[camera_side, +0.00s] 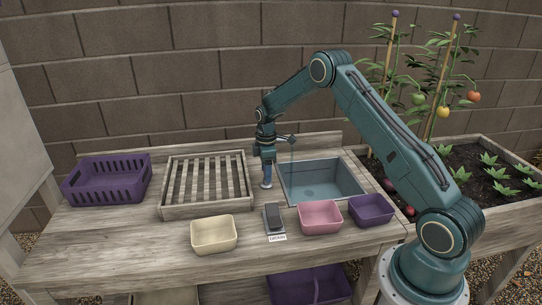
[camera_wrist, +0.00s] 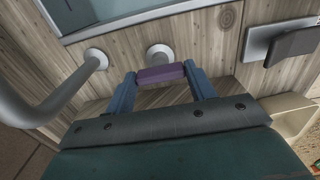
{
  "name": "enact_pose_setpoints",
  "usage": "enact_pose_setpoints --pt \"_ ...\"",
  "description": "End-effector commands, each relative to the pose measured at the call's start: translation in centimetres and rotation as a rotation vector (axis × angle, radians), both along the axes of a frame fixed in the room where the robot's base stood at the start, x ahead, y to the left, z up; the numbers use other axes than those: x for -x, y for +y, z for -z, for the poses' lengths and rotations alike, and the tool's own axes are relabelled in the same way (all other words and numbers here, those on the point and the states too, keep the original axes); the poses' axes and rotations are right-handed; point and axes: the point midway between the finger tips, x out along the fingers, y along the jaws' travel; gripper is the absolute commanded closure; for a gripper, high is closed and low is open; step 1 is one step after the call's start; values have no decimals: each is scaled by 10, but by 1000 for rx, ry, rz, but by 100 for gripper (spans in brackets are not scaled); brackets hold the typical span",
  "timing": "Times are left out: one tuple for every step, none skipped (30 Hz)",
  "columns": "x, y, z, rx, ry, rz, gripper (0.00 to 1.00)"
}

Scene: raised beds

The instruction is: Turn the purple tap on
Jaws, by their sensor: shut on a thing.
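The purple tap handle (camera_wrist: 158,75) sits on a round pale stem (camera_wrist: 160,53) in the wrist view. My gripper (camera_wrist: 163,82) has one blue finger at each end of the handle and is shut on it. In the side view my gripper (camera_side: 266,176) points down at the counter just left of the sink, and it hides the handle there. A grey curved pipe (camera_wrist: 58,103) rises from its own round base beside the tap in the wrist view. I cannot tell whether any water runs.
The sink basin (camera_side: 323,196) is to the right of my gripper. A slatted wooden rack (camera_side: 164,190) and a purple basket (camera_side: 70,188) stand left. A drain lever (camera_side: 274,217) and cream (camera_side: 213,247), pink (camera_side: 320,230) and purple (camera_side: 371,219) tubs line the front.

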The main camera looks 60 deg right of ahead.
Motion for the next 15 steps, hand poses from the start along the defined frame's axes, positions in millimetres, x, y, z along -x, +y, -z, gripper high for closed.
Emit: enact_pose_setpoints --pt "-2 1 -1 0 -6 -10 68" --pt "-2 1 -1 0 -6 -14 68" --pt "-2 1 -1 0 -6 -16 68" --pt "-2 1 -1 0 -6 -18 68" --pt "-2 1 -1 0 -6 -19 68" --pt "-2 1 -1 0 -6 -19 68" --pt "-2 1 -1 0 -6 -19 68" --pt "-2 1 -1 0 -6 -19 68" --pt "-2 1 -1 0 -6 -19 68" --pt "-2 1 -1 0 -6 -19 68" --pt "-2 1 -1 0 -6 -19 68" --pt "-2 1 -1 0 -6 -19 68" --pt "-2 1 -1 0 -6 -19 68" --pt "-2 1 -1 0 -6 -19 42" --pt "-2 1 -1 0 -6 -18 34"
